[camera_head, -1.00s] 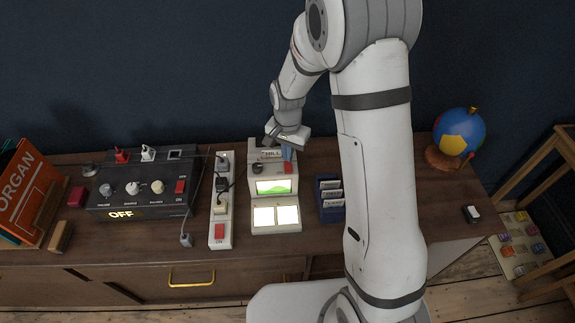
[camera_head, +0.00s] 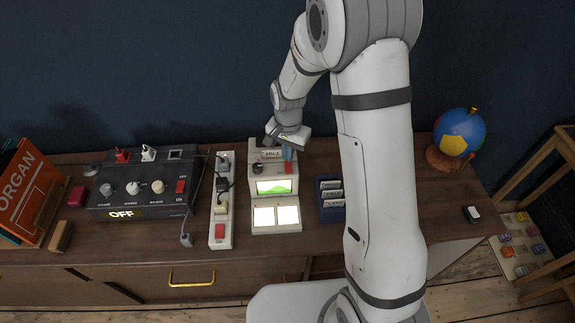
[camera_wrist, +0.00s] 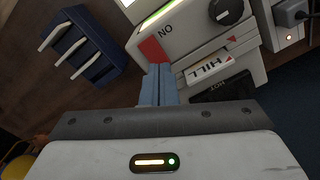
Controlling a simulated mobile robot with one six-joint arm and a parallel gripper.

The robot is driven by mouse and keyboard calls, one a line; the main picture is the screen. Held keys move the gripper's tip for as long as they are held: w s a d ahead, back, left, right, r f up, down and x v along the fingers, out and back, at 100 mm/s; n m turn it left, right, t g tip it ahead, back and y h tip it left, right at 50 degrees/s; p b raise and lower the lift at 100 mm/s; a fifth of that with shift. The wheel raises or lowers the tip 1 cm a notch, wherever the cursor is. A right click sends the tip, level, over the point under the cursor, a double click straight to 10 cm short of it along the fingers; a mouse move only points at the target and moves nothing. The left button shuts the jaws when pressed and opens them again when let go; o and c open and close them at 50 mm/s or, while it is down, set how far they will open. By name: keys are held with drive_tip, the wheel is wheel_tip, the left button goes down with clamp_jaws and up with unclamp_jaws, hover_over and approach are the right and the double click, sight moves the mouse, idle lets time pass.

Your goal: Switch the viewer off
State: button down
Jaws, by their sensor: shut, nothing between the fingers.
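The viewer (camera_head: 259,205) is a pale box on the cabinet top, with a lit green screen (camera_head: 273,187) and two lit white panels below it. Its red switch (camera_wrist: 153,50) shows in the wrist view beside the letters "ON", which appear upside down there. A dark knob (camera_wrist: 229,10) and a slot with a "HILL" card (camera_wrist: 212,69) are on the same face. My gripper (camera_wrist: 158,70) is shut and empty, its blue fingertips at the edge of the red switch. I cannot tell whether they touch it. In the head view my gripper (camera_head: 288,153) is over the viewer's top right.
A blue card rack (camera_head: 331,208) stands just right of the viewer. A power strip (camera_head: 221,235) with plugs and a red switch lies to its left. Further left is a black control box (camera_head: 160,205) reading "OFF". A globe (camera_head: 459,134) stands at the right.

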drive_tip(key=shift+f+b, duration=0.8)
drive_tip(key=shift+f, duration=0.2)
idle(0.8)
drive_tip(key=shift+r, duration=0.1)
drive_tip(key=shift+r+p, duration=2.2)
drive_tip(key=shift+r, duration=1.3)
